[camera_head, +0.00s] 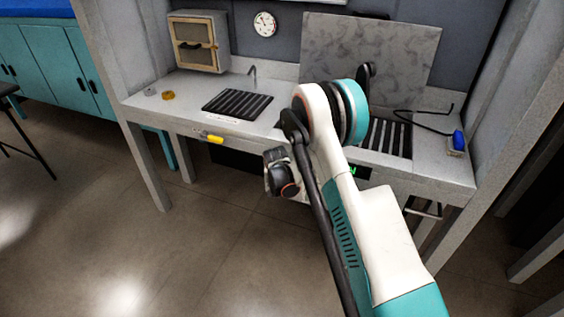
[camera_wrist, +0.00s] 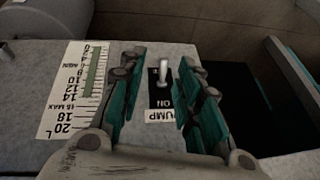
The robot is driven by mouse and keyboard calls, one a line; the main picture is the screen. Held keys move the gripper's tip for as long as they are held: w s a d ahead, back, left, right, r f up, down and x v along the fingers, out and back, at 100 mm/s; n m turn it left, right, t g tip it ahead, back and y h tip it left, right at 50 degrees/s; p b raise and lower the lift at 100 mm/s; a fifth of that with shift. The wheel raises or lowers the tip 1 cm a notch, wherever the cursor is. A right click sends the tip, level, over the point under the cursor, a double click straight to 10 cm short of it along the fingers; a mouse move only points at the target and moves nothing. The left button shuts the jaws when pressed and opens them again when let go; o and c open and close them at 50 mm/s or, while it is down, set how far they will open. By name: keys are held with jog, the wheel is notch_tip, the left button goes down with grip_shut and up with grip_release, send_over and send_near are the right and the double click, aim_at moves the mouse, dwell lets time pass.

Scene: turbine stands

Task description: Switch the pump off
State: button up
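In the wrist view, a small pale metal toggle lever (camera_wrist: 163,72) stands on a black plate (camera_wrist: 158,104) marked ON. A white PUMP label (camera_wrist: 163,116) lies just below the plate; the words read upside down. The lever's upper end is at the picture top side, away from the word ON; which way it is thrown I cannot tell surely. My gripper (camera_wrist: 161,60) is open and empty. Its two teal-and-grey fingers lie either side of the lever in the picture, with gaps; contact is not seen. In the head view my arm hides the switch.
A level scale (camera_wrist: 72,90) with a green bar is left of the fingers. A dark opening (camera_wrist: 240,85) lies right. In the head view, the grey bench (camera_head: 190,95) carries a grated drain (camera_head: 238,102), a cabinet (camera_head: 197,42) and a blue item (camera_head: 458,138).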

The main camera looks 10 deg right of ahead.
jog(key=s+a+p, duration=0.2)
jog(key=s, duration=0.6)
notch_tip(320, 180, up, 20)
jog(key=s+n, duration=0.2)
jog(key=s, duration=0.1)
jog(key=shift+d+t+p, duration=0.3)
jog(key=shift+d+t, duration=0.05)
jog(key=shift+t, duration=0.05)
jog(key=shift+r, duration=0.1)
jog(key=s+d+r+n+y, duration=0.15)
jog(key=s+r+n, duration=0.25)
jog(key=s+r, duration=1.2)
jog(key=s+r+n+t, duration=0.1)
jog(key=s+r+n, duration=0.1)
jog(key=s, duration=1.3)
jog(key=shift+s+d+r+n+t, duration=0.3)
jog(key=shift+s+r+t, duration=0.1)
jog(key=shift+r, duration=0.5)
